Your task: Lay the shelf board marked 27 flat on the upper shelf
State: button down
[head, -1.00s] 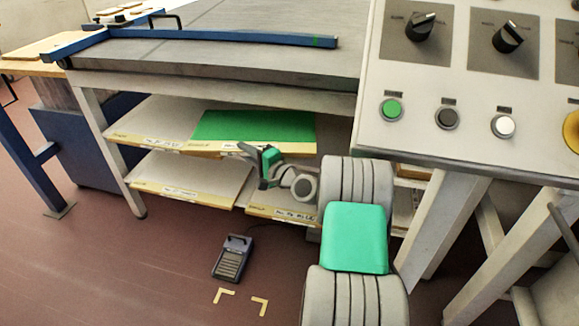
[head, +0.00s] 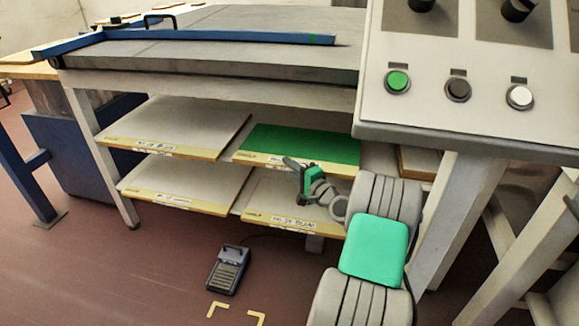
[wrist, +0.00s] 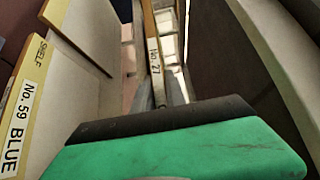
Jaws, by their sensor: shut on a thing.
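The shelf board marked 27 has a green top (head: 300,143) and a pale yellow front edge. It lies about level at upper-shelf height, to the right of another upper board. My gripper (head: 302,178) is at its front edge and is shut on it. In the wrist view the edge with the label "No. 27" (wrist: 153,50) runs into the jaws (wrist: 165,92). The arm partly hides the board's right front. I cannot tell whether its underside touches the shelf.
A pale upper board (head: 180,125) lies to the left. Below are a lower left board (head: 190,180) and a lower right board (head: 270,200); a label "No. 59 BLUE" (wrist: 18,125) shows in the wrist view. A control panel (head: 470,90) stands at the right. A foot pedal (head: 228,270) is on the floor.

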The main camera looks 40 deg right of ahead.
jog(key=shift+f+b, duration=0.35)
jog(key=shift+f, duration=0.15)
dwell(0.5)
